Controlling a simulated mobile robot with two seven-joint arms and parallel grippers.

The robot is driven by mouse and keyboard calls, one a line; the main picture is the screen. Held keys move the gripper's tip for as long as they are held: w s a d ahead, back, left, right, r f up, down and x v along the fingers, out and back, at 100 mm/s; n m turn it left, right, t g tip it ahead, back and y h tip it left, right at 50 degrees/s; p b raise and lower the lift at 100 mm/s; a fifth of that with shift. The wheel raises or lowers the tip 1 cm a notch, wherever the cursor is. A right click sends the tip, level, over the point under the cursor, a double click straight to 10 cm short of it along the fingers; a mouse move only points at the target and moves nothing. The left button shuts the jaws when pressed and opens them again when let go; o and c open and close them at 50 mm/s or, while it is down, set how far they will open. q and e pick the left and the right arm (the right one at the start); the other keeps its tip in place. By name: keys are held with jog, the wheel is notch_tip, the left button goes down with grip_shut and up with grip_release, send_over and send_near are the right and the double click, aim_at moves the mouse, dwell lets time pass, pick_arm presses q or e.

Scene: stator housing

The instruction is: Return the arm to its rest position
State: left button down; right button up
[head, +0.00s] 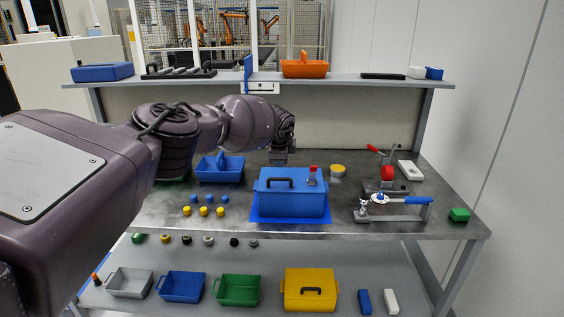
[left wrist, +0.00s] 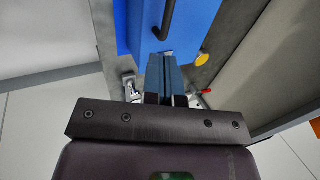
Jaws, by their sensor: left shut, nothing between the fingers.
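My left arm reaches in from the left across the head view. My left gripper (head: 279,157) hangs over the back of the workbench (head: 345,218), above and behind the blue box with the black handle (head: 290,203). In the left wrist view the gripper's fingers (left wrist: 165,80) are closed together with nothing between them. The blue box (left wrist: 190,25) fills the top of that view, beyond the fingertips. My right gripper is not in either view.
A blue tote (head: 219,170), small blue and yellow pieces, a yellow round part (head: 337,170) and a clamp fixture with a blue handle (head: 392,204) are on the bench. A shelf (head: 345,82) with an orange tote (head: 305,67) runs behind. Several bins sit below.

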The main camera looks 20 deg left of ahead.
pick_arm(q)
jog(key=s+d+r+m+t+h, duration=0.15)
jog(key=d+m+h, duration=0.35)
jog(key=d, duration=0.5)
jog(key=d+r+m+t+h, duration=0.1)
jog(key=d+r+m+h, duration=0.15)
jog(key=d+m, duration=0.55)
jog(key=s+d+f+n+t+h, duration=0.1)
jog(key=s+d+n+t+h, duration=0.15)
jog(key=s+d+h, duration=0.95)
jog(key=s+a+f+n+t+y, duration=0.3)
jog(key=s+a+f+n+y, duration=0.4)
jog(key=s+a+f+n, duration=0.3)
jog(key=s+a+f+n+t+y, duration=0.3)
jog(key=s+a+f+n+y, duration=0.5)
jog(key=a+n, duration=0.35)
jog(key=s+a+f+n+g+y, duration=0.1)
jog(key=s+a+f, duration=0.4)
jog(key=s, duration=0.5)
jog(key=s+a+f+n+g+y, duration=0.2)
jog(key=s+a+f, duration=0.3)
jog(key=s+f, duration=0.3)
jog(key=shift+s+g, duration=0.6)
jog(key=shift+s, duration=0.55)
